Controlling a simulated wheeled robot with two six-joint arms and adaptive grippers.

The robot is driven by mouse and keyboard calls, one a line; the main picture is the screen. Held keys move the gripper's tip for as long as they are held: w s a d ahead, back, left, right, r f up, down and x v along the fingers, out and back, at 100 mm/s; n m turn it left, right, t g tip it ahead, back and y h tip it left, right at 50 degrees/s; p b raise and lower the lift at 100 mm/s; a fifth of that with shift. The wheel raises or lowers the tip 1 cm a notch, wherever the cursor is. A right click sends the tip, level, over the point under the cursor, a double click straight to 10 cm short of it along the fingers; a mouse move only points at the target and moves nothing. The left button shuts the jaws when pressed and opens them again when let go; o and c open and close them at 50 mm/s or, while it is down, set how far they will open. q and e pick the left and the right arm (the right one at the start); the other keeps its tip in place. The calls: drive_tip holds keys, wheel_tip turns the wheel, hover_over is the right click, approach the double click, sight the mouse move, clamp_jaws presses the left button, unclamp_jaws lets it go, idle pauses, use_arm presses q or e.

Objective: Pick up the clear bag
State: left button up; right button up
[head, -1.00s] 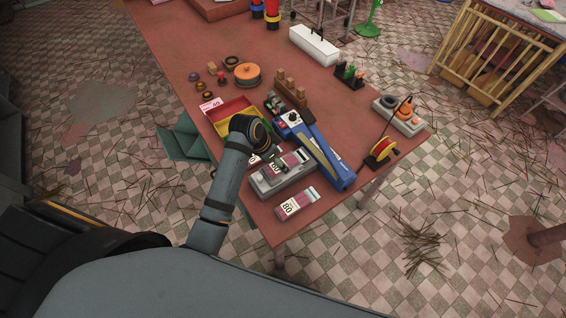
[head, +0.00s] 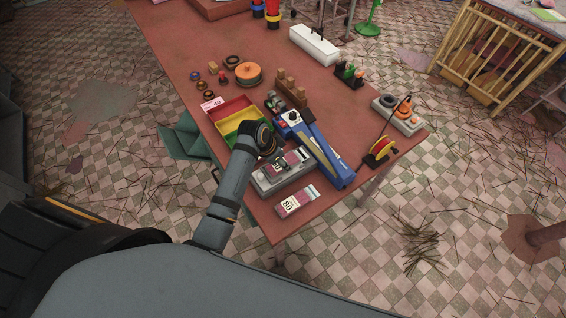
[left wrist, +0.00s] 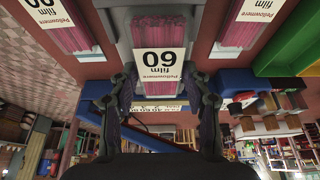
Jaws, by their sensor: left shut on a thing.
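A clear bag with pink contents and a white label reading 60 (left wrist: 158,62) is between the fingers of my left gripper (left wrist: 160,92) in the left wrist view. In the head view my left gripper (head: 283,163) is low over this bag (head: 299,157), which is at a grey holder (head: 268,183) near the table's front edge. The gripper is shut on the bag. I cannot tell whether the bag is clear of the holder. My right gripper is out of view.
A blue device (head: 325,158) stands close to the right of the holder. Red, yellow and green bins (head: 232,109) lie to the left, partly behind my arm. The table's front edge is close.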

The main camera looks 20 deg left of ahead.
sight(286, 160)
use_arm(q)
drive_tip(key=shift+r, duration=0.35)
wheel_tip(286, 160, up, 3)
drive_tip(key=shift+f+b, duration=0.2)
drive_tip(key=shift+b, duration=0.1)
drive_tip(key=s+r, duration=0.1)
drive_tip(key=s+a+r, duration=0.1)
drive_tip(key=r, duration=0.1)
drive_tip(key=s+r+b, duration=0.1)
drive_tip(key=shift+s+a+r, duration=0.15)
drive_tip(key=shift+s+a, duration=0.2)
drive_tip(key=s+a+r, duration=0.3)
drive_tip(key=s+r, duration=0.2)
drive_tip(key=s, duration=0.4)
drive_tip(key=shift+s+a+r+b, duration=0.2)
drive_tip(key=shift+a+b, duration=0.15)
